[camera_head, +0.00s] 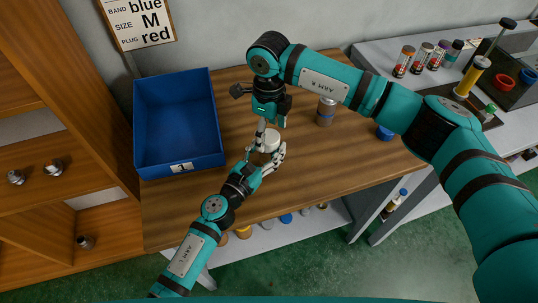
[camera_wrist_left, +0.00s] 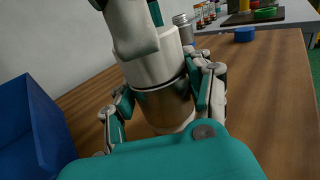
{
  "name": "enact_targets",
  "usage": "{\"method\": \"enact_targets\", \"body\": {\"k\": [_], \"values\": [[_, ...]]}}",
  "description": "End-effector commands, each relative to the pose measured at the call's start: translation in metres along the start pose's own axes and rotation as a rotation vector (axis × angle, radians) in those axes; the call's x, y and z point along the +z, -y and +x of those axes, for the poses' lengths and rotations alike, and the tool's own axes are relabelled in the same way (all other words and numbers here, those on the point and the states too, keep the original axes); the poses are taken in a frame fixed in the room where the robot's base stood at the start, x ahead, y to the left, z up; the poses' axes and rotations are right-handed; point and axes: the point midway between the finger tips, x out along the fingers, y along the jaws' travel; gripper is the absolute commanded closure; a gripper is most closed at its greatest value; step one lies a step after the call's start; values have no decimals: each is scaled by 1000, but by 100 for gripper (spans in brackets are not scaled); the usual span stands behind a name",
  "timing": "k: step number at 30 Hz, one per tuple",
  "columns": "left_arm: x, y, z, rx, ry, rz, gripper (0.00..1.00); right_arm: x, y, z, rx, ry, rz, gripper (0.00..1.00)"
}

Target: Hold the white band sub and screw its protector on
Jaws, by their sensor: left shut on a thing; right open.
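The white band sub (camera_wrist_left: 168,104) is a brownish metal cylinder, upright over the wooden table, with white at its lower end. A white cap (camera_wrist_left: 153,68), which looks like its protector, sits on top; I cannot tell how far it is threaded. It also shows in the head view (camera_head: 271,141). My left gripper (camera_head: 266,160) is shut around the metal body from the front, with fingers on both sides in the left wrist view. My right gripper (camera_head: 262,132) is open, pointing down at the cap, with one finger across its near side. Its other finger is mostly hidden.
A blue bin (camera_head: 180,125) marked 1 stands at the left of the wooden table (camera_head: 340,165). A grey sub with a blue band (camera_head: 326,110) and a blue cap (camera_head: 384,133) stand right of the grippers. A sign (camera_head: 138,22) hangs on the wall. The table's front right is clear.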

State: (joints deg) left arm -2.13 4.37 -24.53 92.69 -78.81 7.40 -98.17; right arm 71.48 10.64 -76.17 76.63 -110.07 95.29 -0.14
Motion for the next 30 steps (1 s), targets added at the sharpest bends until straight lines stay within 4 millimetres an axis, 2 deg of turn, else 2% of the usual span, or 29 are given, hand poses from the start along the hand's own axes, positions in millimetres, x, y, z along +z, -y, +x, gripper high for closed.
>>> {"method": "enact_targets", "body": {"k": [1, 4, 11, 17, 18, 26, 30], "values": [[1, 0, 0, 1, 2, 1, 100, 0, 1, -9, -3, 1, 0, 26], [1, 0, 0, 1, 2, 1, 100, 0, 0, -17, -1, 0, 1, 26], [1, 0, 0, 0, 2, 1, 100, 0, 0, -19, 0, -1, 1, 26], [1, 0, 0, 0, 2, 1, 100, 0, 0, -19, 0, -1, 0, 2], [1, 0, 0, 0, 2, 1, 100, 0, 0, -19, 0, -1, 0, 0], [1, 0, 0, 0, 2, 1, 100, 0, 0, -19, 0, -1, 0, 0], [1, 0, 0, 0, 2, 1, 100, 0, 1, -31, -2, 1, 0, 0]]}}
